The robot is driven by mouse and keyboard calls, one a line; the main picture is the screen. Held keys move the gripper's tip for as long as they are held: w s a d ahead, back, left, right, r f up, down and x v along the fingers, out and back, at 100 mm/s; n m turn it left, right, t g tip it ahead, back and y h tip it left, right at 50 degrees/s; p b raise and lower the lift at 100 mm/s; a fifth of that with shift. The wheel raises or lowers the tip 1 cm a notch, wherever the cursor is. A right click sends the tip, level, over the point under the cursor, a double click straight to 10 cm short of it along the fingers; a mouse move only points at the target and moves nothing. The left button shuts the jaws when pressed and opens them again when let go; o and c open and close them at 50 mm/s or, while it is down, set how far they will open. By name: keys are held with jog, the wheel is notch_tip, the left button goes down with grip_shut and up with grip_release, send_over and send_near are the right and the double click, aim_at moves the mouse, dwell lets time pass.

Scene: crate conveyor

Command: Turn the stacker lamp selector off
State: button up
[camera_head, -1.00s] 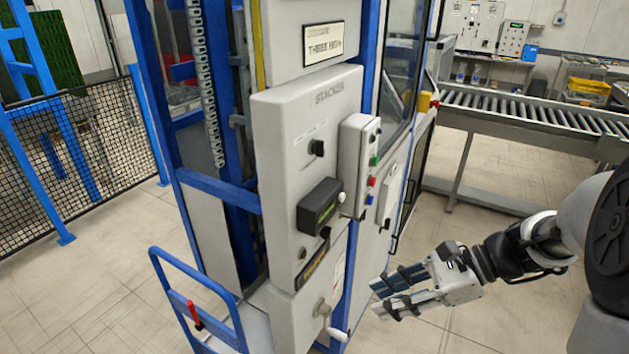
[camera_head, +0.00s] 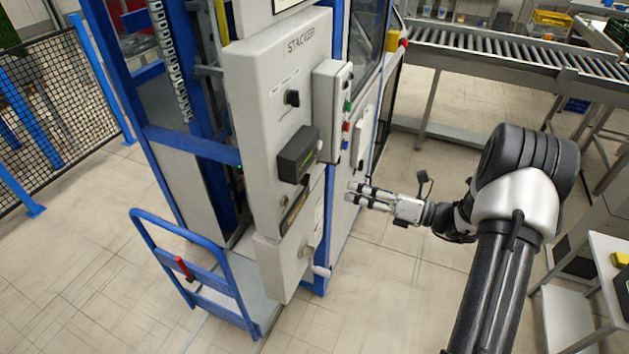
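The grey stacker cabinet (camera_head: 262,90) stands in the middle of the view, with "STACKER" lettered near its top. A black rotary selector knob (camera_head: 292,98) sits on its front face below small lettering; I cannot read its setting. No lamp that belongs to it can be made out for certain. My gripper (camera_head: 352,190) is to the right of and lower than the selector, apart from the cabinet. Its two fingers point left and are spread, with nothing between them.
A dark display box (camera_head: 297,155) sticks out below the selector. A button box (camera_head: 330,110) with green, red and blue buttons is to its right. A white-handled crank (camera_head: 320,270) juts out low. A blue cart (camera_head: 197,268) stands at lower left, a roller conveyor (camera_head: 490,50) behind.

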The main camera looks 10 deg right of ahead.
aim_at(306, 180)
jog(key=x, duration=1.1)
jog(key=shift+w+a+b, duration=0.2)
jog(key=shift+a+b, duration=0.15)
jog(key=shift+b, duration=0.1)
grip_shut()
